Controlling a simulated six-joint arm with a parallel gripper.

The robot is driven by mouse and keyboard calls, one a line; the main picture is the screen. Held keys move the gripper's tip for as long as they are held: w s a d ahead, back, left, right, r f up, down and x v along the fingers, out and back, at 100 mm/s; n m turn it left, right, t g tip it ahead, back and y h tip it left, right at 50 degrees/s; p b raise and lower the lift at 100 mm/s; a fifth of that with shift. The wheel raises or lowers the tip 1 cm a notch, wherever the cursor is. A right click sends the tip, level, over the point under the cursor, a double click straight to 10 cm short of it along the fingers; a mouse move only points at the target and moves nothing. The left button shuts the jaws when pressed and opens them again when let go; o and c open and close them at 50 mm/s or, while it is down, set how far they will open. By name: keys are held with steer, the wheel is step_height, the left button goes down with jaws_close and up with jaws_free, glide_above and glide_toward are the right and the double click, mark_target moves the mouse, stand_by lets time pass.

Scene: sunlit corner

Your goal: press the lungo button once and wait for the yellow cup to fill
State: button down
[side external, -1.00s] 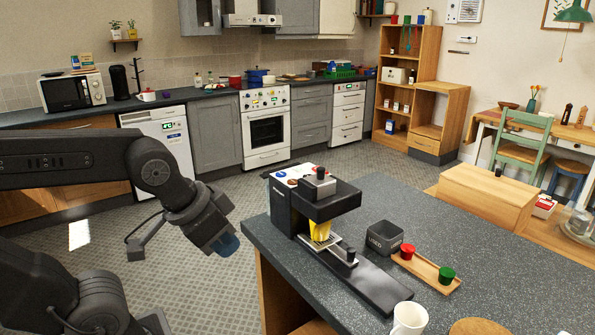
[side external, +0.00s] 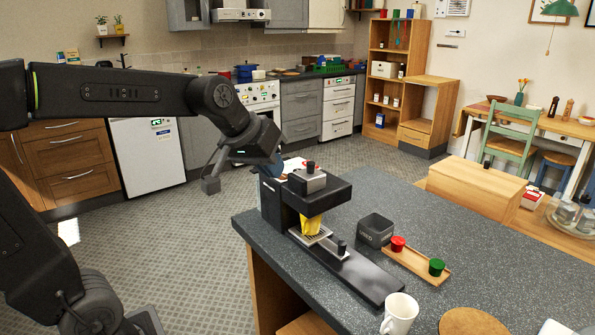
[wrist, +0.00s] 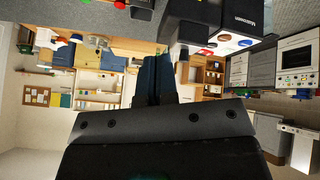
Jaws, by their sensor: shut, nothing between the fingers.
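The black coffee machine (side external: 323,200) stands on the dark counter. The yellow cup (side external: 311,226) is upright on its grille under the spout; its inside cannot be seen.
A dark square box (side external: 375,230) and a wooden tray (side external: 415,262) with a red and a green capsule stand right of the machine. A white mug (side external: 399,314) is at the front.

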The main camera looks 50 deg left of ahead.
steer(key=w+a+r+n+t+y, duration=0.1)
steer(key=w+a+n, duration=0.5)
steer(key=w+a, duration=1)
steer(key=shift+w+n+t+y, duration=0.4)
steer(key=shift+w+t, duration=0.1)
steer(key=shift+w, duration=0.3)
steer(key=shift+d, duration=0.1)
steer(key=shift+f, duration=4.45)
steer(key=shift+f, duration=0.1)
steer(key=shift+f, duration=0.3)
